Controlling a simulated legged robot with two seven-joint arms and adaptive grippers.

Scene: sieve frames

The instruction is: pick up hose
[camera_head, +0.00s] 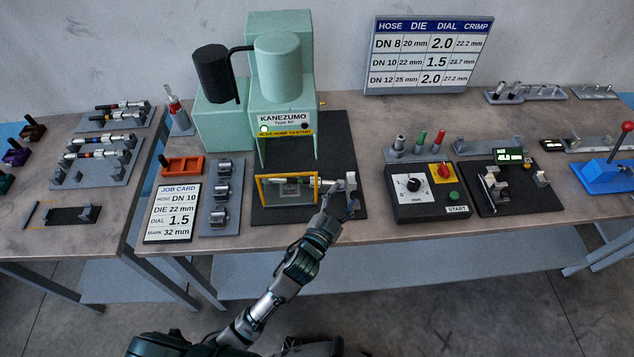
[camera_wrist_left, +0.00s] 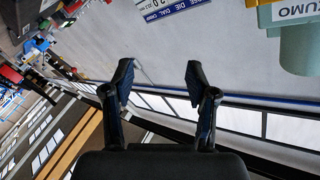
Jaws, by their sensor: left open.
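A hose (camera_head: 305,182) with metal fittings lies level at the press (camera_head: 285,120), just behind and above the yellow-framed clear guard (camera_head: 287,201). Its right end reaches towards a small grey block. My left gripper (camera_head: 350,198) is at the right end of this hose, close to the block; whether it touches is too small to tell. In the left wrist view the left gripper (camera_wrist_left: 158,82) has its two fingers apart with nothing between them. Other hoses (camera_head: 98,140) lie on the grey racks at the left. My right gripper is not in view.
A job card (camera_head: 172,213) and a grey die rack (camera_head: 221,196) stand left of the press. A dial control box (camera_head: 428,197) and a measuring stand (camera_head: 513,190) are to the right. Some bare bench lies between the press mat and the control box.

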